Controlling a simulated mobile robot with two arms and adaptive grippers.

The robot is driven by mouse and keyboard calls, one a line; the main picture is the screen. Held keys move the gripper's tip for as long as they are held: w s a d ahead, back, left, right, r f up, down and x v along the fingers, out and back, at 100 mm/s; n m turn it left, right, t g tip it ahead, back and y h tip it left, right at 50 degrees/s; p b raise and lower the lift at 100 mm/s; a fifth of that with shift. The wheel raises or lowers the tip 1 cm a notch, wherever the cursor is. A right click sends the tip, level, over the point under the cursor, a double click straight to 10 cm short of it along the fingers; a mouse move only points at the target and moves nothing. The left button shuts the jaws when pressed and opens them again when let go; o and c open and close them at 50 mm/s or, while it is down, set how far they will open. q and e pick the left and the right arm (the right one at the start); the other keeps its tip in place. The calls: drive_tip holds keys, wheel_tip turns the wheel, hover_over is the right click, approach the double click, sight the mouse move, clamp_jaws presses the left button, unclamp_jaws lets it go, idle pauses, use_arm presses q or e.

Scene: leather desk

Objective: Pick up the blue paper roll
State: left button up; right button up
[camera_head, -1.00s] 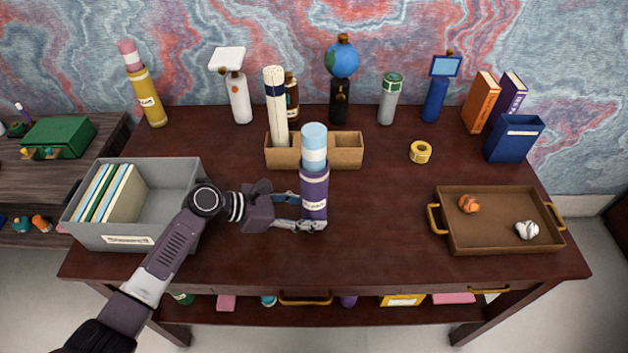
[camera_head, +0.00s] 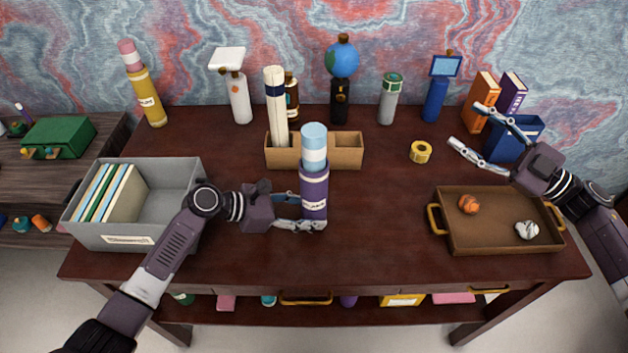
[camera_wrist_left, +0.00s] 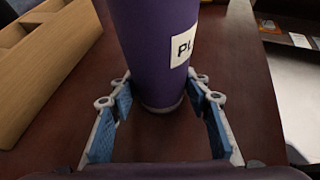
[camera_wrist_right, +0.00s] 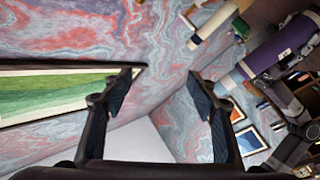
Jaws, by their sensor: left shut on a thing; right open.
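The blue paper roll (camera_head: 314,140) is light blue with a white band. It stands upright in a purple labelled tube (camera_head: 314,183) in the middle of the desk. My left gripper (camera_head: 309,212) is shut on the tube's lower part from the left. The left wrist view shows the tube (camera_wrist_left: 158,50) between its blue-padded fingers. The roll's lower part is hidden inside the tube. My right gripper (camera_head: 465,124) is open and empty, in front of the books at the right, apart from the roll.
A wooden box (camera_head: 347,151) with cream rolls is behind the tube. A grey bin (camera_head: 160,228) with files is at left. A brown tray (camera_head: 478,238) with two crumpled balls is at right. A yellow tape roll (camera_head: 420,152) lies near the middle. The desk's front centre is clear.

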drive_tip(key=s+a+f+m+g+y, duration=0.1)
drive_tip(key=s+a+f+g, duration=0.2)
drive_tip(key=a, duration=0.7)
drive_tip(key=s+a+f+m+g, duration=0.1)
drive_tip(key=s+a+m+g, duration=0.2)
drive_tip(key=a, duration=0.7)
drive_tip(key=n+g, duration=0.1)
drive_tip(key=g, duration=0.1)
approach(314, 156)
drive_tip(key=w+a+f, duration=0.3)
drive_tip(key=a, duration=0.1)
drive_tip(key=shift+r+x, duration=0.15)
drive_tip(key=shift+x, duration=1.35)
drive_tip(key=shift+r+x, duration=0.15)
drive_tip(key=shift+x, duration=1.3)
drive_tip(key=shift+w, duration=0.15)
clamp_jaws()
